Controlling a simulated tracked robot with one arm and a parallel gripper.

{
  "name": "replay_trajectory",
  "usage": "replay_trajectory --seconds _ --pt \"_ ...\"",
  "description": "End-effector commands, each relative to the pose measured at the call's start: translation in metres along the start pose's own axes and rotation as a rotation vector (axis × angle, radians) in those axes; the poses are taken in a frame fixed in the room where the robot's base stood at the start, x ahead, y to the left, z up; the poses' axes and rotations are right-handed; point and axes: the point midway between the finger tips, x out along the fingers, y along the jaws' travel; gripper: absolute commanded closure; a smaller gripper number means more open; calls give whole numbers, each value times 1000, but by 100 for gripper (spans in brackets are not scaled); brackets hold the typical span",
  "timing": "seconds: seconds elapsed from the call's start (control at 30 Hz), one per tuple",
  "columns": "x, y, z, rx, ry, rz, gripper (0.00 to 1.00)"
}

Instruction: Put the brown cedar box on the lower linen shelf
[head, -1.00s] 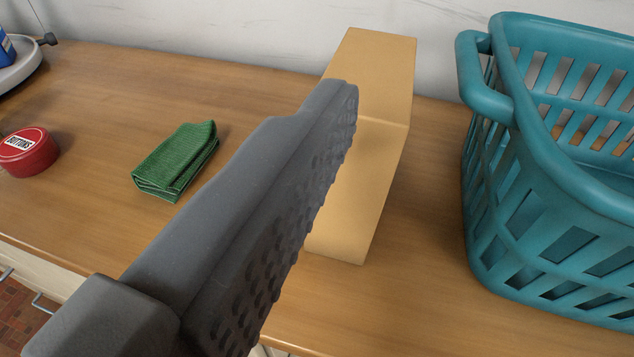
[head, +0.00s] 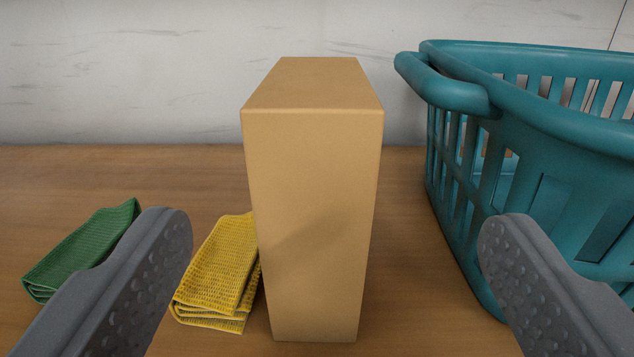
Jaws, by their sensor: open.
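A plain light-brown box (head: 312,220), the only box in view, stands upright on the wooden counter, its narrow face toward me. I cannot tell from its surface whether it is cedar. My gripper (head: 335,228) is open and empty. Its two fingers are spread wide in the near foreground, one to the left of the box and one to the right in the picture. Neither finger touches the box. The lower linen shelf is not in view.
A folded yellow cloth (head: 217,275) lies close against the box's left side. A folded green cloth (head: 80,250) lies farther left. A teal laundry basket (head: 560,190) stands close on the right, behind my right finger. A pale wall (head: 150,80) closes off the back.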

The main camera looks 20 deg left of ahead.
Motion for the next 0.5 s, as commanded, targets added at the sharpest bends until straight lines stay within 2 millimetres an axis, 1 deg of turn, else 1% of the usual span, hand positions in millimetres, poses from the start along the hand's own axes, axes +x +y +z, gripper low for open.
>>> replay_trajectory --seconds 0.03,0.33,0.4,0.5 --pt "2 0 -3 -1 -2 -1 20" --pt "10 -4 -3 -2 0 -12 20" --pt "22 -5 1 0 2 -12 20" --pt "38 -5 1 -1 5 -10 20"
